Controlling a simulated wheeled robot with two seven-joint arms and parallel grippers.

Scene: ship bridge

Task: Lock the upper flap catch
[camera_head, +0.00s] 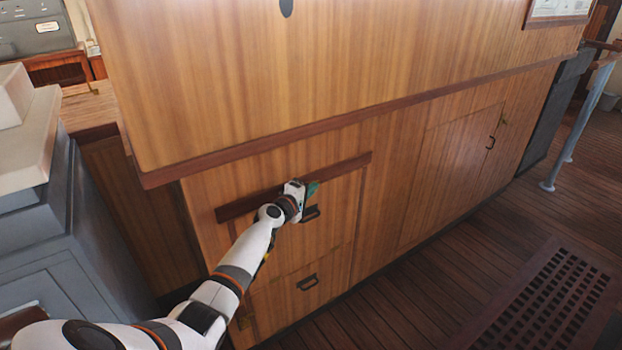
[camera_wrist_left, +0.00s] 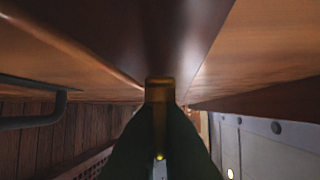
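The upper flap (camera_head: 335,225) is a wooden panel low in the cabinet front, with a dark handle (camera_head: 311,213) and a dark red-brown strip (camera_head: 345,168) along its top. My left gripper (camera_head: 312,188) is at this strip, just above the handle. In the left wrist view its two dark fingers (camera_wrist_left: 160,110) are close together, with a narrow brass-coloured piece, seemingly the upper flap catch (camera_wrist_left: 160,90), filling the gap between their tips. In the head view my gripper hides this catch. I cannot tell how far it is turned. My right gripper is out of view.
A lower flap with its own dark handle (camera_head: 307,282) and a brass catch (camera_head: 245,318) is below. A wooden ledge (camera_head: 300,130) juts out above the gripper. A grey console (camera_head: 50,240) stands at the left. The plank floor with a grating (camera_head: 545,300) is clear at the right.

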